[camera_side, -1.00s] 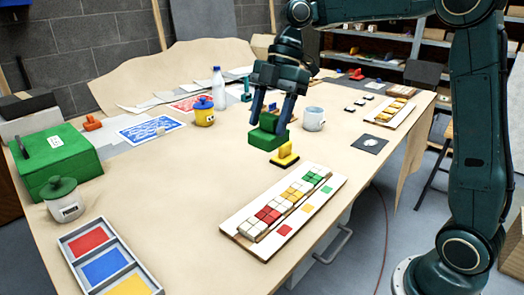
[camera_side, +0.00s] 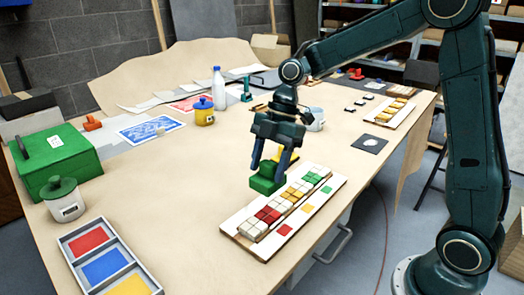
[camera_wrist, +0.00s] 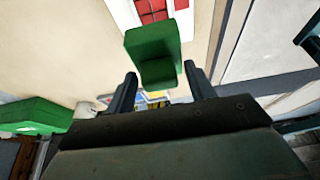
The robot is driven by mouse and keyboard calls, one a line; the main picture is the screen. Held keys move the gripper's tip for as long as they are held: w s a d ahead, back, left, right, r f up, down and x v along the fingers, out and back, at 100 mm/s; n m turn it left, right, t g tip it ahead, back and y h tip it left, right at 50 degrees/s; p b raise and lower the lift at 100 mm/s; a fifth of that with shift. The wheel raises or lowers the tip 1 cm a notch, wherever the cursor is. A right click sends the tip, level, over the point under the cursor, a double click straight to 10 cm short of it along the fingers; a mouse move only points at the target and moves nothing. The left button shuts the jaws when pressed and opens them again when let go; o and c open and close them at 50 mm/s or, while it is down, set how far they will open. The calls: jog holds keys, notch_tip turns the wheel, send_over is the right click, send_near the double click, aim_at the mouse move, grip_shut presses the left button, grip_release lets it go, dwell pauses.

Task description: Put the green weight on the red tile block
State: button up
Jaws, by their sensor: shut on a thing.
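My gripper (camera_side: 272,168) is shut on the green weight (camera_side: 266,180), a block with a raised grip, and holds it above the table beside the left edge of the mosaic panel. In the wrist view the green weight (camera_wrist: 152,48) sits between the fingertips (camera_wrist: 160,82). The red tile block (camera_side: 267,214) is in the row of tiles on the white panel (camera_side: 318,208), between white tiles and white-yellow tiles. It lies nearer the viewer than the weight. In the wrist view the red tiles (camera_wrist: 152,10) show just beyond the weight.
A yellow weight (camera_side: 290,158) is partly hidden behind my gripper. A tray (camera_side: 74,262) with coloured compartments lies at the front left. A green box (camera_side: 75,165) and a lidded jar (camera_side: 66,205) stand at left. The table between tray and panel is clear.

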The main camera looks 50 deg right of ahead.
aim_at(268, 180)
jog(key=shift+f, duration=2.15)
jog(key=shift+f, duration=2.15)
jog(key=shift+f, duration=0.1)
jog(key=o, duration=1.4)
jog(key=v, duration=1.2)
